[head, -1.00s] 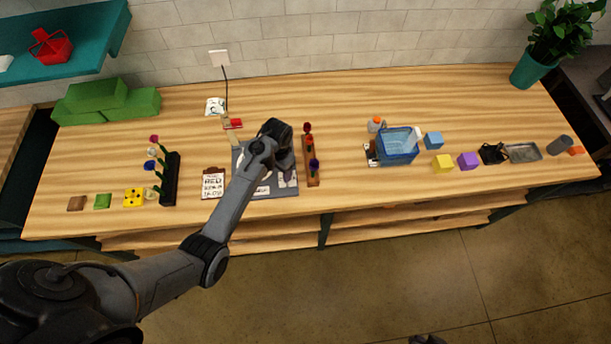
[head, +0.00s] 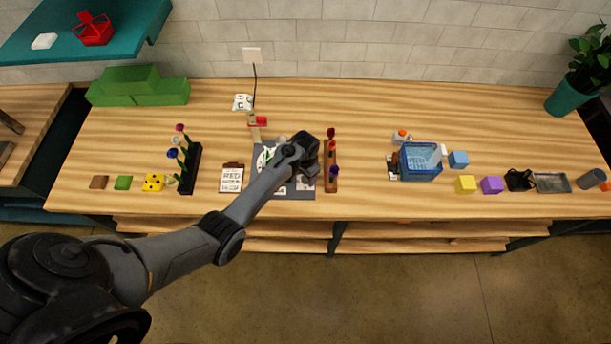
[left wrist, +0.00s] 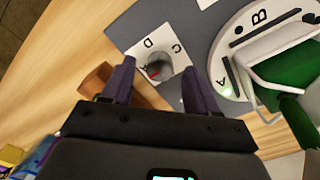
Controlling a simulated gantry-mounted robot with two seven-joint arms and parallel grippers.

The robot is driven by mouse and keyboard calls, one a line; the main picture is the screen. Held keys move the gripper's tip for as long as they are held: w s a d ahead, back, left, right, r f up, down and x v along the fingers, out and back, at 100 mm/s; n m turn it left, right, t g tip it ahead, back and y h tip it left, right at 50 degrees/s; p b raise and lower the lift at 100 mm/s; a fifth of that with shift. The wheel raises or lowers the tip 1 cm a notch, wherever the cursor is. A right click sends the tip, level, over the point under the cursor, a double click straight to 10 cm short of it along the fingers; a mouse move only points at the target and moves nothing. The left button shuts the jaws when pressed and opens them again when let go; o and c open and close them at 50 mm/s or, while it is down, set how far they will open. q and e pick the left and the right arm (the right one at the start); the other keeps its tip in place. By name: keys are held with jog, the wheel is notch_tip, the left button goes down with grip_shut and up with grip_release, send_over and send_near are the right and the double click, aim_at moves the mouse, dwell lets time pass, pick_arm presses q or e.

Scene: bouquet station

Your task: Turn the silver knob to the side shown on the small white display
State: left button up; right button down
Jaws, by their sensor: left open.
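The silver knob (left wrist: 163,68) stands on a white plate with letters A, C and D showing in the left wrist view. A red mark on it lies towards the A. My left gripper (left wrist: 160,66) is open, its fingers on either side of the knob in that view; I cannot tell whether they touch it. In the head view my left gripper (head: 307,168) is over the right part of the grey mat (head: 297,194) and hides the knob. The small white display (head: 242,102) stands behind the mat and appears to show a C. My right gripper is not in view.
A wooden flower rack (head: 331,180) stands close to the right of my left gripper. A white dial with a B (left wrist: 235,60) and a green part lie beside the knob. A clipboard (head: 231,178) lies left of the mat. A blue basket (head: 420,162) stands further right.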

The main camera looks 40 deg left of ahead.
pick_arm(q)
jog(key=shift+f, duration=0.4)
jog(key=c, duration=1)
jog(key=shift+c, duration=0.2)
